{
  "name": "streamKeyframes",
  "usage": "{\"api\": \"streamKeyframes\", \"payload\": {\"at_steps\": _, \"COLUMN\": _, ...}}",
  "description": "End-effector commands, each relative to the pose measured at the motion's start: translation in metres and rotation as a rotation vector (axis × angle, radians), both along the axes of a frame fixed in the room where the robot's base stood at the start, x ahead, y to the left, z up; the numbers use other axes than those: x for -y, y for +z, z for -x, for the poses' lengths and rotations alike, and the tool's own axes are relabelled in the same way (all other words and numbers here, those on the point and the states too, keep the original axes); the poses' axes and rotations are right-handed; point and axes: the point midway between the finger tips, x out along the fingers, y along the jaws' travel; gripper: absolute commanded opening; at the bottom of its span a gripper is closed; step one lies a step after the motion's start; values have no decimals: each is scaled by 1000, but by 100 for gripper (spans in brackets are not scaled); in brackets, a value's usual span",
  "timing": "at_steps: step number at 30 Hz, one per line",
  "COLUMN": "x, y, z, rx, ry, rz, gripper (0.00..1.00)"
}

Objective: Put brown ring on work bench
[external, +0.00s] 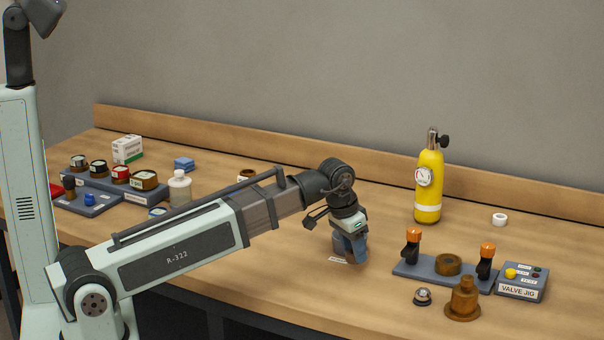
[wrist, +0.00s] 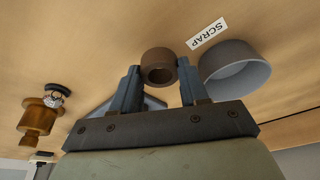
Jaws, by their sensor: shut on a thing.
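In the wrist view, a brown ring (wrist: 158,64) is between the two blue fingers of my gripper (wrist: 160,82), which is shut on it. In the external view my gripper (external: 350,247) points down over the work bench (external: 290,265), near the SCRAP label. The held ring cannot be made out there, and I cannot tell whether it touches the bench. A dark brown ring-shaped thing (external: 247,174) lies farther back on the bench, partly hidden by my arm.
A grey round dish (wrist: 236,70) and the SCRAP label (wrist: 207,33) are beside the held ring. The valve jig (external: 428,272), brass valve body (external: 463,300) and yellow cylinder (external: 429,188) stand to the right. Racks of parts and a white bottle (external: 180,188) stand left.

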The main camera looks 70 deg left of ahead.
Motion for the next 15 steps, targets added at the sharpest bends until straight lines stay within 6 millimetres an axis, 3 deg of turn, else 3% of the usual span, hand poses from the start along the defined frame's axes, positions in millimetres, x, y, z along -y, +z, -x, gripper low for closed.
{"api": "streamKeyframes", "payload": {"at_steps": 6, "x": 0, "y": -23, "z": 1, "rx": -1, "ry": 0, "rz": 0, "gripper": 15}}
{"api": "streamKeyframes", "payload": {"at_steps": 15, "x": 0, "y": -26, "z": 0, "rx": 0, "ry": 0, "rz": 0, "gripper": 15}}
